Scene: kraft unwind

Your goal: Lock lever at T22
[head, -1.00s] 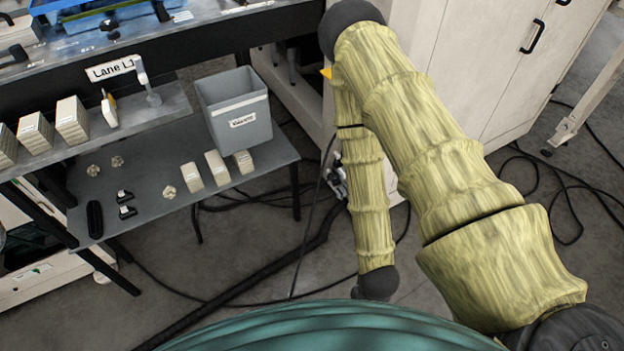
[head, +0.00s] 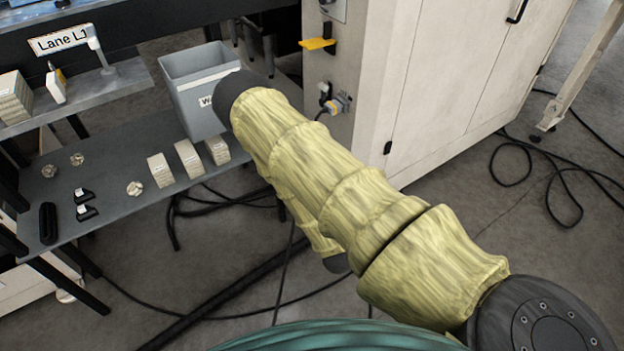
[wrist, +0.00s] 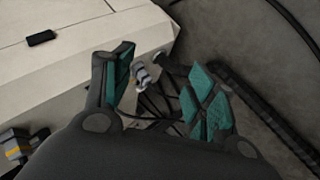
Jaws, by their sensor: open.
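In the head view, a yellow lever (head: 318,44) sticks out of the side of the white cabinet (head: 352,80). Below it is a grey plug-like fitting with a yellow part (head: 335,104). No T22 label is readable, so I cannot tell which part bears that name. My gripper (wrist: 165,70) shows in the wrist view, open, with teal pads apart. A small grey-and-white fitting (wrist: 143,77) shows beyond and between the fingers; I see no contact. Another grey fitting with a yellow band (wrist: 15,147) is at the lower left. In the head view my arm hides the gripper.
A grey bin (head: 195,105) stands on the lower shelf (head: 110,205) at left, near boxes and small parts. Black cables (head: 215,310) lie on the floor. The floor before the cabinet doors is open.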

